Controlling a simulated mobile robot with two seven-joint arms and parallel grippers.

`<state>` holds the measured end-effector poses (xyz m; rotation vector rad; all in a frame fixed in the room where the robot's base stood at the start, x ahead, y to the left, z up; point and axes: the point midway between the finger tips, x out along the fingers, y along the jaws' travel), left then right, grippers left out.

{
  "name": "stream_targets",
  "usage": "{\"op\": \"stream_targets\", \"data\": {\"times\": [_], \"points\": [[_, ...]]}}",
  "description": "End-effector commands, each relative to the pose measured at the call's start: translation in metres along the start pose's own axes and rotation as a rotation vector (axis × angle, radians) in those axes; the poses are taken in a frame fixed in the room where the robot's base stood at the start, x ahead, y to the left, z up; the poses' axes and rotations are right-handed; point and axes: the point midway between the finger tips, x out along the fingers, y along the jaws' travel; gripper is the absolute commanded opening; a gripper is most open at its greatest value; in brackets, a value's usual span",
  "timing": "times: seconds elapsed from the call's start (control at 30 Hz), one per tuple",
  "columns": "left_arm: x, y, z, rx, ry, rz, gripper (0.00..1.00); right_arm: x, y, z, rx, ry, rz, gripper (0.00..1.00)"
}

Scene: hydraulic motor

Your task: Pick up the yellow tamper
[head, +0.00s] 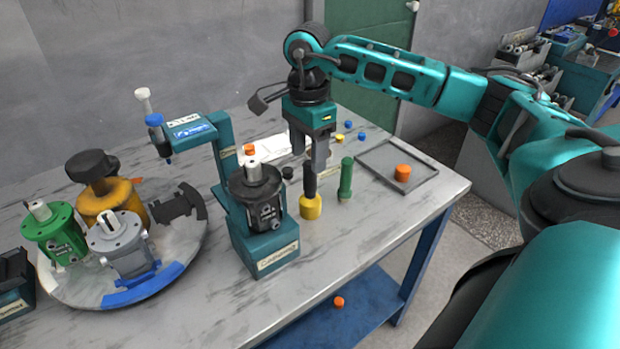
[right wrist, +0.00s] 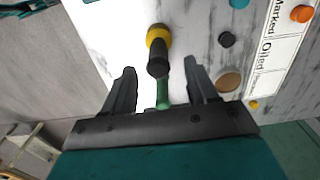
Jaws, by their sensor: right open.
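The yellow tamper (head: 311,205) stands upright on the table, with a yellow head at the bottom and a black handle above. My right gripper (head: 312,165) is above it, pointing down, with its fingers near the top of the black handle. In the right wrist view the tamper (right wrist: 158,38) shows beyond the fingertips, roughly between them in line. The right gripper (right wrist: 162,82) is open with nothing between its fingers. My left gripper is not clearly in view.
A green cylinder (head: 346,178) stands close right of the tamper. A teal press station (head: 265,245) with a dark motor is close left. A grey tray (head: 425,185) holds an orange cap. A round turntable (head: 80,290) carries several motors. Small caps lie behind.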

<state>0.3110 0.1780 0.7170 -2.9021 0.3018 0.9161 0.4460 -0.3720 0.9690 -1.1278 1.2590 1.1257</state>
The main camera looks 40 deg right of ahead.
Motion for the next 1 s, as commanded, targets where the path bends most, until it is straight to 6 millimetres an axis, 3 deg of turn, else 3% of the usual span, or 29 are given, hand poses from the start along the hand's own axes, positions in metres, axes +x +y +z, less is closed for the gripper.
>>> {"op": "stream_targets", "data": {"times": [0.3, 0.63, 1.0], "points": [[0.001, 0.000, -0.002, 0.000, 0.004, 0.000, 0.43, 0.044, 0.004, -0.003, 0.000, 0.001, 0.004, 0.58], [0.004, -0.001, -0.007, 0.002, 0.016, -0.001, 0.43, 0.050, 0.004, -0.002, 0.000, 0.000, 0.002, 0.57], [0.003, 0.000, -0.005, 0.001, 0.013, 0.000, 0.43, 0.050, 0.004, -0.002, 0.000, -0.001, 0.002, 0.22]]}}
